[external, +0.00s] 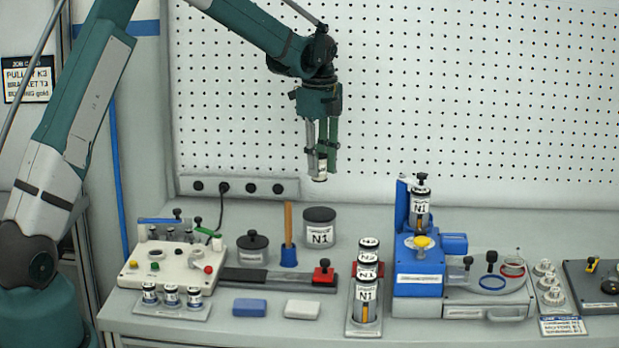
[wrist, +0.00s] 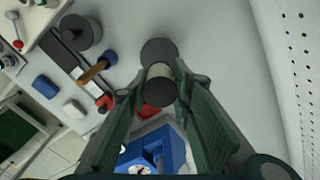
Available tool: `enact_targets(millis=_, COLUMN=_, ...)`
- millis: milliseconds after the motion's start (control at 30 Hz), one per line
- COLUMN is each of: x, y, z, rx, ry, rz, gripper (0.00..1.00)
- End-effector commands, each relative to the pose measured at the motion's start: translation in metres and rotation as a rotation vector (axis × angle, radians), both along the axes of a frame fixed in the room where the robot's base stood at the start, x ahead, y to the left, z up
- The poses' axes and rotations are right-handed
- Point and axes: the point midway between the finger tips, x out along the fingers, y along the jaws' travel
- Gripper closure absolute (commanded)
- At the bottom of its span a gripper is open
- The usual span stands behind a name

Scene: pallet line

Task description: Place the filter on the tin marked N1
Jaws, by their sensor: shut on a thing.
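My gripper (external: 321,160) is shut on a small pale cylinder with a dark end, which I take as the filter (external: 320,171). It is held high above the bench, in front of the pegboard. In the wrist view the filter (wrist: 160,82) sits between the green fingers (wrist: 160,98). The tin marked N1 (external: 320,230) is a wide dark pot with a white label, standing upright on the bench well below the filter. In the wrist view its dark lid (wrist: 157,48) shows just beyond the filter, partly covered by it.
A power strip (external: 240,187) runs behind.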

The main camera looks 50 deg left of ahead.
Motion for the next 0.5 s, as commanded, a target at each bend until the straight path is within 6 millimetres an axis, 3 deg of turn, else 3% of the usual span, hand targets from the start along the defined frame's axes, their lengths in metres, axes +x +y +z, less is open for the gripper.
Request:
enact_targets(millis=300, x=0.000, y=0.000, z=-0.041, rx=0.000, ry=0.000, rz=0.000, gripper=0.86)
enact_targets(millis=500, x=0.000, y=0.000, z=-0.056, rx=0.000, ry=0.000, rz=0.000, gripper=0.86)
